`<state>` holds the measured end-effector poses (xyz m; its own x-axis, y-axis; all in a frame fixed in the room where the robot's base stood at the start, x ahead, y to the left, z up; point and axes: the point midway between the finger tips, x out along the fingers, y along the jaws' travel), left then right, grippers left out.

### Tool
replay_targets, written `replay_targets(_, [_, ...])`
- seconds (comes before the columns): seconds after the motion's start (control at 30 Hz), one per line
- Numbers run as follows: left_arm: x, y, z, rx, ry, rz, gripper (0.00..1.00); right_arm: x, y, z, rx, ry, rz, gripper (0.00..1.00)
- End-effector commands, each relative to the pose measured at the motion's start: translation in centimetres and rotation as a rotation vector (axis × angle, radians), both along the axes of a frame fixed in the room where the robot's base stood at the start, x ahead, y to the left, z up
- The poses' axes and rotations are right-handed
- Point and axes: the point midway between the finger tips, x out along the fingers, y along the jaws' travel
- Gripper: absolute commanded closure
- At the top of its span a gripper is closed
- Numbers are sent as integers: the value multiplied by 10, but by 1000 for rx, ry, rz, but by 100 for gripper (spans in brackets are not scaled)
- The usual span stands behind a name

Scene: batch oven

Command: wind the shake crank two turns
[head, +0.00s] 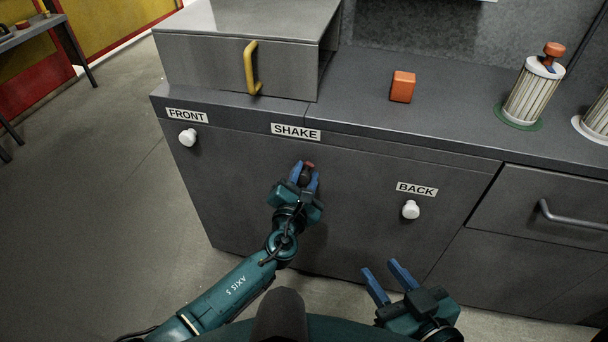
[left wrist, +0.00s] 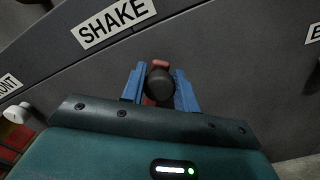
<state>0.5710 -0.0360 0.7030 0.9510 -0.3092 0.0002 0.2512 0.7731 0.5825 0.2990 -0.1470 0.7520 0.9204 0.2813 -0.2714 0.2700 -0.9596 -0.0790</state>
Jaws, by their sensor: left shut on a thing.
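The shake crank (head: 309,165) is on the grey cabinet front below the SHAKE label (head: 296,131). It has a red part and a dark round knob (left wrist: 160,84). My left gripper (head: 305,178) is shut on the crank, with its blue fingers on both sides of the knob. In the left wrist view the red part shows above and below the knob. Most of the crank is hidden by my gripper in the head view. My right gripper (head: 390,273) is open and empty, low in front of the cabinet and apart from it.
White knobs sit under the FRONT label (head: 188,138) and the BACK label (head: 411,209). A metal box with a yellow handle (head: 250,68), an orange block (head: 402,86) and a ribbed cylinder (head: 535,93) stand on the counter. A drawer handle (head: 570,218) juts out at right.

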Motion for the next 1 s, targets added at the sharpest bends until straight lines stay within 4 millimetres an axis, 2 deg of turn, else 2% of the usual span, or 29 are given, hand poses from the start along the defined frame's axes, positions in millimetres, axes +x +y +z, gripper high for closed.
replay_targets(0.17, [0,1,-2,1,2,2,100,0,0,-1,-1,3,0,64])
replay_targets(0.2, [0,1,-1,1,2,2,66,0,0,-2,-1,3,-1,64])
replay_targets(0.4, [0,1,-1,0,2,1,50,-1,0,-2,-1,4,0,64])
replay_targets(0.67, [-1,1,0,-2,1,1,49,-1,1,-2,0,5,1,64])
replay_targets(0.77, [-7,3,0,0,2,0,49,-1,1,1,2,5,0,64])
replay_targets(0.87, [-21,7,1,0,4,0,49,-1,0,8,11,2,-2,64])
replay_targets(1.0, [-50,17,1,0,5,0,49,-3,-1,14,23,9,-8,64])
